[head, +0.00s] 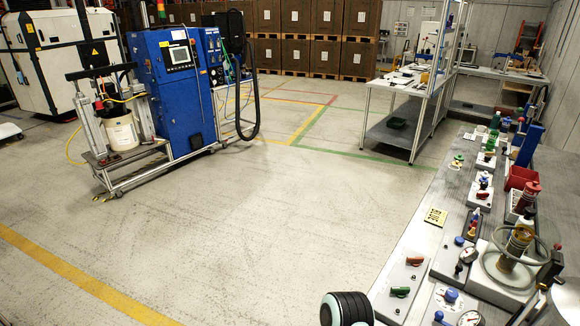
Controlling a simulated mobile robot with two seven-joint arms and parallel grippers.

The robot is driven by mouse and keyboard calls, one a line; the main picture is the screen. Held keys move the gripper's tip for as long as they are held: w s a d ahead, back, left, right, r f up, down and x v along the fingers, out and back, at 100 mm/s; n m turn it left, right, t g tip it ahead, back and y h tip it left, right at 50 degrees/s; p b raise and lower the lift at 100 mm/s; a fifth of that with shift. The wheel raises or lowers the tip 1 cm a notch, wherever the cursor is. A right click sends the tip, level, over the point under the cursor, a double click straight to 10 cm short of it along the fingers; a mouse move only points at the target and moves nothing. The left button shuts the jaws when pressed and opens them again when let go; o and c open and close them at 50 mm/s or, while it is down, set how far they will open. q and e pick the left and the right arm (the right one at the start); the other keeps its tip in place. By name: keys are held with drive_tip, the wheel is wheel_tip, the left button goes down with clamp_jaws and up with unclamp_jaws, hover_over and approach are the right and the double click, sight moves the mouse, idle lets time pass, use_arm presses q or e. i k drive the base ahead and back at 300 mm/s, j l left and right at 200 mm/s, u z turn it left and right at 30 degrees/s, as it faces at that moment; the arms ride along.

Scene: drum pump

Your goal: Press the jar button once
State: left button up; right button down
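I cannot pick out a jar button for certain. A blue cabinet (170,85) with a small screen (180,55) stands on a wheeled frame at the left. A pale drum or pail (121,131) sits beside it on the same frame, under a pump post. A grey bench (440,188) at the right carries several small panels with red, green and blue knobs. Details on the panels are too small to read. Neither of my grippers shows.
The concrete floor (240,210) between cabinet and bench is open. A black ribbed round object (347,308) is at the bottom edge, beside the bench. A shelved table (394,139) stands at the back right. Stacked brown boxes (296,54) line the back wall.

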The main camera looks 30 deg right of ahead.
sight(459, 240)
drive_tip(key=i+j+z, duration=0.1)
drive_tip(key=i, duration=0.35)
drive_tip(key=i+j+z, duration=0.1)
drive_tip(key=i, duration=0.35)
drive_tip(key=i+j+z, duration=0.1)
drive_tip(key=i+j, duration=0.2)
drive_tip(key=i+l+z, duration=0.1)
drive_tip(key=i+z, duration=0.25)
drive_tip(key=z, duration=0.15)
drive_tip(key=i+z, duration=0.45)
drive_tip(key=i+j+z, duration=0.15)
drive_tip(key=z, duration=0.35)
drive_tip(key=i+z, duration=0.45)
drive_tip(key=i+j+z, duration=0.15)
drive_tip(key=z, duration=0.25)
drive_tip(key=i+j+z, duration=0.25)
drive_tip(key=z, duration=0.2)
drive_tip(key=i+j+z, duration=0.55)
drive_tip(key=i+j, duration=0.15)
drive_tip(key=j, duration=0.2)
